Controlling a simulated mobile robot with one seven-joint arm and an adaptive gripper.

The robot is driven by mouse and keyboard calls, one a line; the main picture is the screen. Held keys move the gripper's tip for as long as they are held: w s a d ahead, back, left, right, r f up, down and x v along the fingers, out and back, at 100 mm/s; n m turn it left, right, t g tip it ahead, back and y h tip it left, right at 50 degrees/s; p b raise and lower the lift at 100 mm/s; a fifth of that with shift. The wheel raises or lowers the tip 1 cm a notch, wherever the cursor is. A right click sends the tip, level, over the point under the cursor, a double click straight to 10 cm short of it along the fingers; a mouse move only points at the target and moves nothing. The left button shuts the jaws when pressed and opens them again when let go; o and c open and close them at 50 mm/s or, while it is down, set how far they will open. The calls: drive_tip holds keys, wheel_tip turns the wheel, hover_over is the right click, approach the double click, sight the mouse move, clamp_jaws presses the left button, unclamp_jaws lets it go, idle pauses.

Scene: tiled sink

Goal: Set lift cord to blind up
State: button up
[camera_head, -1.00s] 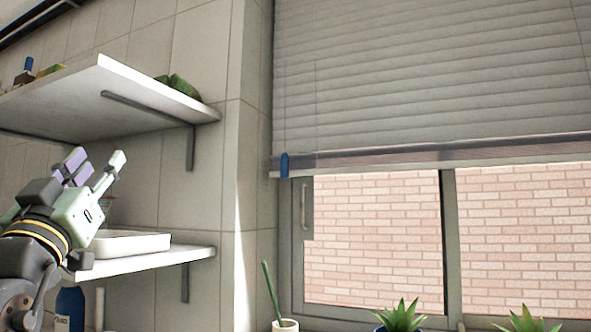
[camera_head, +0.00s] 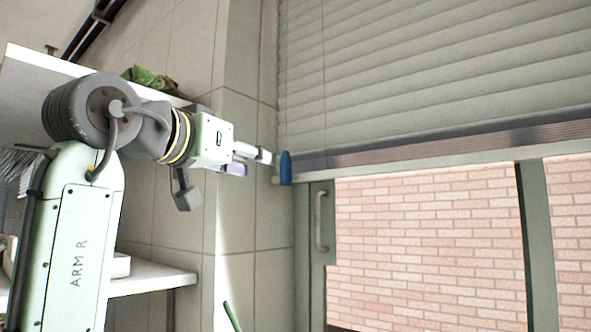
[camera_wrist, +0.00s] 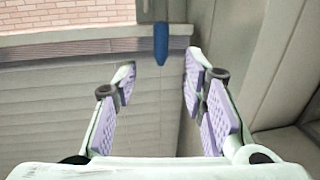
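The lift cord's blue handle (camera_head: 286,168) hangs at the left end of the blind's bottom rail. The blind (camera_head: 400,90) is partly lowered over the upper window. My gripper (camera_head: 258,162) is just left of the blue handle and points right towards it. In the wrist view, my gripper (camera_wrist: 160,80) is open, with purple pads apart. The blue handle (camera_wrist: 160,43) lies ahead of the gap between the fingertips, and nothing is between the pads. Any cord above the handle is too thin to make out.
A tiled wall corner (camera_head: 240,120) is close behind my gripper. An upper shelf (camera_head: 25,90) with a green item (camera_head: 150,78) and a lower shelf (camera_head: 155,281) are at the left. The window frame (camera_head: 310,255) and its handle (camera_head: 321,220) are below the blind. A green stem (camera_head: 231,316) stands at the bottom.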

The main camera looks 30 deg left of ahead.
sight(283, 169)
drive_tip(key=w+p, duration=0.1)
drive_tip(key=w, duration=0.3)
drive_tip(key=w+p, duration=0.2)
drive_tip(key=w, duration=0.3)
drive_tip(key=shift+a+r, duration=0.15)
drive_tip(key=shift+a, duration=0.05)
drive_tip(key=shift+w, duration=0.6)
drive_tip(key=shift+c, duration=0.6)
clamp_jaws()
